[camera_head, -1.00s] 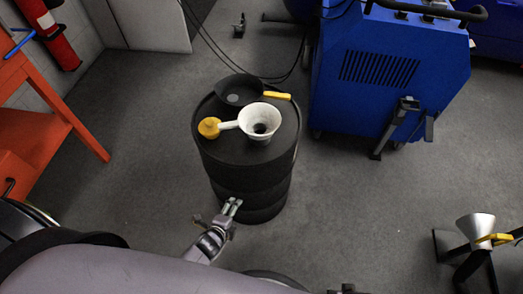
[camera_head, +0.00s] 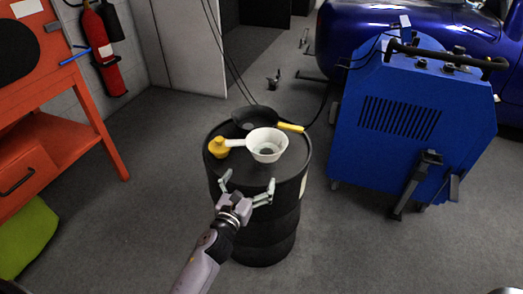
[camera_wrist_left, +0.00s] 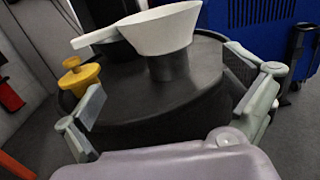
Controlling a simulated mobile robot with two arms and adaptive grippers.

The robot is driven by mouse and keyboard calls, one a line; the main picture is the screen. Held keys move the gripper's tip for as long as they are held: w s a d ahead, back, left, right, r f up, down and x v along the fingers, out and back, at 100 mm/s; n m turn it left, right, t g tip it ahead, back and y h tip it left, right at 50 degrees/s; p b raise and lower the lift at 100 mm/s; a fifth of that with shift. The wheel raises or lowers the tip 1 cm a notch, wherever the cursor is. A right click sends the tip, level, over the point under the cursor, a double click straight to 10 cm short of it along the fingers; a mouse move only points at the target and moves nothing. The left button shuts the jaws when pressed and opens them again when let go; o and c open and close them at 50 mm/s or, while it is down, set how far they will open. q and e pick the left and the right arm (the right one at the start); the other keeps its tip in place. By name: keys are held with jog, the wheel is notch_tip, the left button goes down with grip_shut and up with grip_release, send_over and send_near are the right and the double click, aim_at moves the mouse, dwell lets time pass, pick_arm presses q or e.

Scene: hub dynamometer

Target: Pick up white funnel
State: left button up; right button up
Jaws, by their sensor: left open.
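The white funnel (camera_head: 267,146) stands on top of the black drum (camera_head: 262,180), wide mouth up, its handle pointing left. In the left wrist view the white funnel (camera_wrist_left: 160,28) is ahead, near the top of the picture, with a dark neck below its bowl. My left gripper (camera_head: 248,187) is open and empty at the near side of the drum, short of the funnel. In the left wrist view its two fingers (camera_wrist_left: 170,92) are spread wide, with the drum top (camera_wrist_left: 150,90) and the funnel beyond them. My right gripper is not in view.
A yellow item (camera_head: 218,148) sits by the funnel's handle end. A black pan-like funnel (camera_head: 252,119) with a yellow handle (camera_head: 291,127) lies behind the white funnel. A blue machine (camera_head: 415,125) stands right of the drum, an orange bench (camera_head: 55,140) at left. Grey floor lies between.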

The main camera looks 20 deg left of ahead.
aim_at(262, 161)
pick_arm(q)
jog(key=w, duration=0.6)
jog(key=shift+d, duration=0.15)
jog(key=w, duration=0.3)
jog(key=w+b, duration=0.1)
jog(key=shift+w+d, duration=0.15)
jog(key=shift+d, duration=0.2)
jog(key=shift+w+r, duration=0.1)
jog(key=shift+w, duration=0.25)
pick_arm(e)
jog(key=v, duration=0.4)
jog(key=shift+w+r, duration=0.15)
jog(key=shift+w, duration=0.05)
pick_arm(q)
jog(key=c, duration=1.2)
